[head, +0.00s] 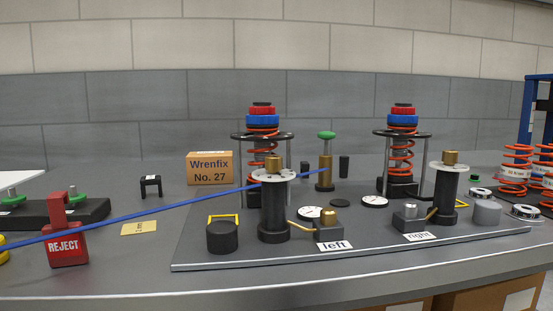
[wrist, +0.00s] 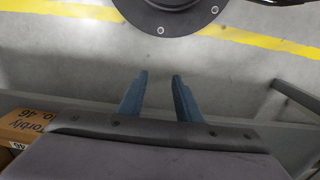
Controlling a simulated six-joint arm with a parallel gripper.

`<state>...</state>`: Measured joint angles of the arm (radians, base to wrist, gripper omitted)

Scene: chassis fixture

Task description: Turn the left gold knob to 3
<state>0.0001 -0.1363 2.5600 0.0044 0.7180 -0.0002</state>
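The left gold knob (head: 273,163) sits on a white dial disc (head: 262,176) on top of a black post (head: 274,215), behind the label "left" (head: 334,246). The dial's numbers and the knob's setting are too small to read. A matching right gold knob (head: 450,157) stands on a second post (head: 446,195) by the label "right" (head: 420,236). My gripper (wrist: 159,75) shows only in the wrist view. Its two blue fingers are apart with nothing between them, above grey floor. No knob shows in the wrist view.
Two spring towers (head: 262,135) (head: 402,130) and a green-topped gold post (head: 325,172) stand behind. A red REJECT block (head: 66,240) is at left. The wrist view shows a floor with a yellow stripe (wrist: 262,40).

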